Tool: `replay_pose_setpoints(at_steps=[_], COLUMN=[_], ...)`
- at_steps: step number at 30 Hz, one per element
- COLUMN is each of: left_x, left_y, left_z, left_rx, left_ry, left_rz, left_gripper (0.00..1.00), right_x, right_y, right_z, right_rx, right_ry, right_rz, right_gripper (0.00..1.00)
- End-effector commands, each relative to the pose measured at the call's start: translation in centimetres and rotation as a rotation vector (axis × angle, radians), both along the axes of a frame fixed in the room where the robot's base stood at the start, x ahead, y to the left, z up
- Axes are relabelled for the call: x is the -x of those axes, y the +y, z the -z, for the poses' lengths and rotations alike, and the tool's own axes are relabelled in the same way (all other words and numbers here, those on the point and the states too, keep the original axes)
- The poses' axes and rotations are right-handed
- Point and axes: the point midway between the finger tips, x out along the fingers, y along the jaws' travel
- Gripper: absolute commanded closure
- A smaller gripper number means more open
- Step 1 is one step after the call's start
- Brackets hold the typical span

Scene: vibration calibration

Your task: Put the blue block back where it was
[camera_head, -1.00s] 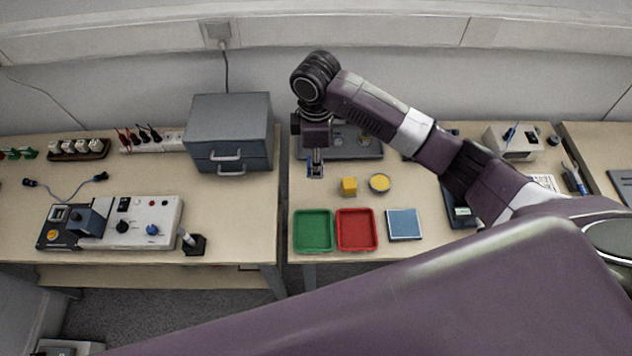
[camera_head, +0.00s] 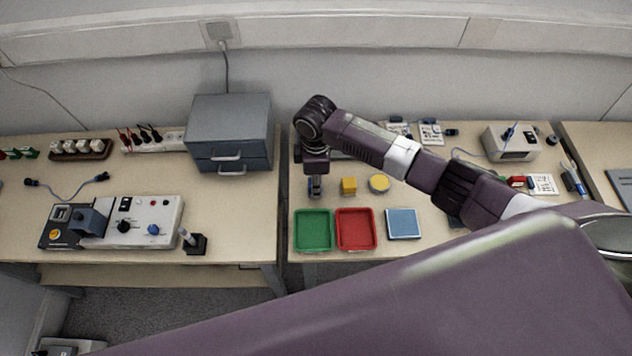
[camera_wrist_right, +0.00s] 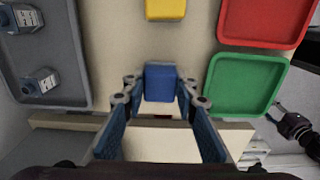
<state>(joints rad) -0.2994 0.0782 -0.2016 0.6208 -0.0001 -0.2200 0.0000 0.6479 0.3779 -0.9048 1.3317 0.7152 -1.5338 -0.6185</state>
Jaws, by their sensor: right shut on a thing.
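My right gripper (camera_head: 315,190) is over the left part of the right-hand table, left of the yellow block (camera_head: 349,186) and behind the green tray (camera_head: 313,230). In the right wrist view its fingers (camera_wrist_right: 160,90) are closed around the blue block (camera_wrist_right: 160,82), which sits between the fingertips. The block is low over the table, near its left edge; I cannot tell whether it touches the surface. My left gripper is not in view.
A red tray (camera_head: 356,229) and a blue square pad (camera_head: 404,224) lie right of the green tray. A yellow disc (camera_head: 379,183) lies beside the yellow block. A grey tray (camera_wrist_right: 45,95) with metal parts is close by. A grey drawer cabinet (camera_head: 229,132) stands left.

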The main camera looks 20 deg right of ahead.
Motion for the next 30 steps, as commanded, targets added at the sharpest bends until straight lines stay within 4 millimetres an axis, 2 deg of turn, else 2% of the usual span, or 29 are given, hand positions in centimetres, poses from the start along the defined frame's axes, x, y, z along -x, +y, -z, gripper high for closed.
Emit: replay_pose_setpoints(at_steps=[2,3,7,15,19,23,30], left_x=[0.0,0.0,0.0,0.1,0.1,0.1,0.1], left_y=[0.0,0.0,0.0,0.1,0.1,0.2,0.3], left_z=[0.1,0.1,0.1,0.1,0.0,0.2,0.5], left_rx=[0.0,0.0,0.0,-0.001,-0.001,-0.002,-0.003], left_ry=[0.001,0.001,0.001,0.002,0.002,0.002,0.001], left_rz=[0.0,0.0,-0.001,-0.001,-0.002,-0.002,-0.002], left_gripper=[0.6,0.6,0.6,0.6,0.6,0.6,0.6], right_x=[0.0,0.0,0.0,0.0,-0.1,-0.2,-0.2], right_y=[0.0,0.0,0.0,0.0,0.0,0.1,0.1], right_z=[0.3,0.3,0.3,0.2,-0.6,-2.7,-7.9], right_rx=[0.0,0.0,0.0,0.0,-0.001,-0.003,-0.002], right_ry=[0.0,0.0,0.0,0.0,-0.001,-0.005,-0.004], right_rz=[0.0,0.0,0.0,0.0,-0.001,-0.001,0.0], right_gripper=[0.93,0.71,0.57,0.56,0.56,0.56,0.56])
